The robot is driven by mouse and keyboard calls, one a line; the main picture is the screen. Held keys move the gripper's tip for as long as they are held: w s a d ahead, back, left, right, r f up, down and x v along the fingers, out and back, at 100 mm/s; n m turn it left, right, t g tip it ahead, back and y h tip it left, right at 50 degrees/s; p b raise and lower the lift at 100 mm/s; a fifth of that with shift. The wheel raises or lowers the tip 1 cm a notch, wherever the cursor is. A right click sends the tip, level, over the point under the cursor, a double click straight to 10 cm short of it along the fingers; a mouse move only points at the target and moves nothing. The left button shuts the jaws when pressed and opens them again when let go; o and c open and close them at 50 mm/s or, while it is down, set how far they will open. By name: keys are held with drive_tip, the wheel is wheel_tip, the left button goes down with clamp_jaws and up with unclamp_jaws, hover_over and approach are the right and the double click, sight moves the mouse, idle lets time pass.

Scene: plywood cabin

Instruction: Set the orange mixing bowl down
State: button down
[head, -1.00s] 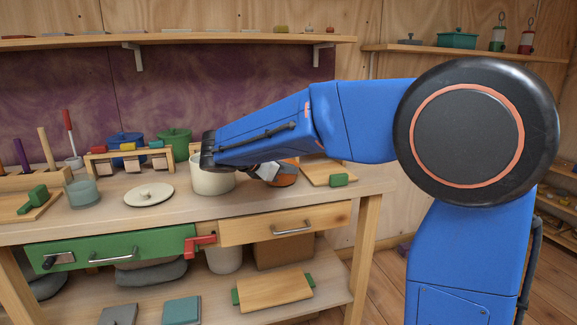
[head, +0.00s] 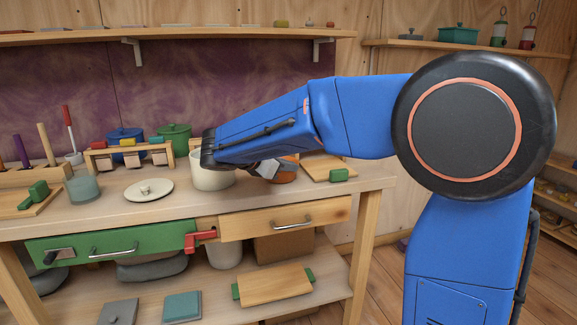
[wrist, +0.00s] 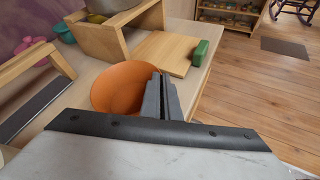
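The orange mixing bowl (head: 287,175) is on the right part of the workbench top, partly hidden behind my gripper (head: 270,170). In the wrist view the open orange bowl (wrist: 116,88) is upright, just left of my gripper fingers (wrist: 163,97). The two fingers are close together at the bowl's right-hand rim and appear closed on its wall. The bowl is at or just above the bench top (wrist: 72,99); I cannot tell whether its base touches.
A cream pot (head: 210,175) stands left of the bowl, and a cutting board with green ends (head: 325,168) lies to its right. The bench's front edge is close.

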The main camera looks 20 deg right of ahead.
drive_tip(key=shift+f, duration=0.15)
drive_tip(key=c, duration=1.9)
unclamp_jaws()
drive_tip(key=shift+c, duration=0.2)
drive_tip(key=v, duration=1.7)
drive_tip(key=s+d+f+m+g+y, duration=0.25)
drive_tip(key=s+d+f+m, duration=0.2)
drive_tip(key=s+d, duration=0.35)
drive_tip(key=s+d+f+m+g+y, duration=0.1)
drive_tip(key=s+d+f+m+y, duration=0.35)
drive_tip(key=d, duration=0.45)
drive_tip(key=s+d+f+m+t+y, duration=0.1)
drive_tip(key=s+f+m+y, duration=0.3)
drive_tip(key=s+f+m, duration=0.8)
drive_tip(key=s+d+f, duration=0.1)
drive_tip(key=s, duration=0.4)
drive_tip(key=shift+s+t, duration=0.2)
drive_tip(key=shift+t, duration=0.15)
